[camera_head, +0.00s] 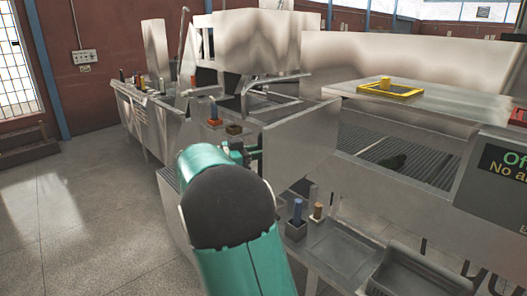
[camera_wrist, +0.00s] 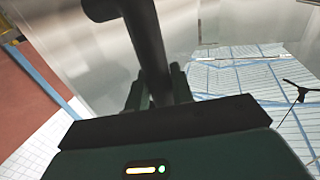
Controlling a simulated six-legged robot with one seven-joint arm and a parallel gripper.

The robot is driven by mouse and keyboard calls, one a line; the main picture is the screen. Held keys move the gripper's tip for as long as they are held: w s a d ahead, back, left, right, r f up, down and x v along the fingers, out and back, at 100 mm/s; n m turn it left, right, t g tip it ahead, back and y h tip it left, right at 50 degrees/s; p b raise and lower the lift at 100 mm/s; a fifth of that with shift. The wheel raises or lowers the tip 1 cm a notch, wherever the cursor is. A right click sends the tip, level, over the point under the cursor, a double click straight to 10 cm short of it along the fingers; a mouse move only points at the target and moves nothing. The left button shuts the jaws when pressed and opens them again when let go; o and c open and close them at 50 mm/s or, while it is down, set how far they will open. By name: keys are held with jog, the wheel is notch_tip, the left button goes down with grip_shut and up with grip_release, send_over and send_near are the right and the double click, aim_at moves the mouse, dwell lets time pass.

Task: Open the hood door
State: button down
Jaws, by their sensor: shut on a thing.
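The hood door (camera_head: 300,143) is a bare metal panel in the middle of the head view. It stands at an angle to the machine front, with an opening to its right. Its dark bar handle (camera_wrist: 148,45) crosses the upper part of the wrist view. My gripper (camera_wrist: 157,88) has one finger on each side of this bar and is shut on it. In the head view my gripper (camera_head: 252,153) is at the door's left edge, partly hidden behind my teal arm. The door's shiny surface fills much of the upper wrist view.
A dark slatted conveyor (camera_head: 400,158) lies inside the opening. A yellow frame (camera_head: 390,90) rests on the machine top. A display (camera_head: 500,165) stands at the right. Open floor (camera_head: 80,220) lies left.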

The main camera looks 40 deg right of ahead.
jog(key=c, duration=1.3)
grip_release()
jog(key=shift+o, duration=0.2)
jog(key=shift+a, duration=0.1)
jog(key=v, duration=1.3)
jog(key=shift+a, duration=0.35)
jog(key=shift+r, duration=0.1)
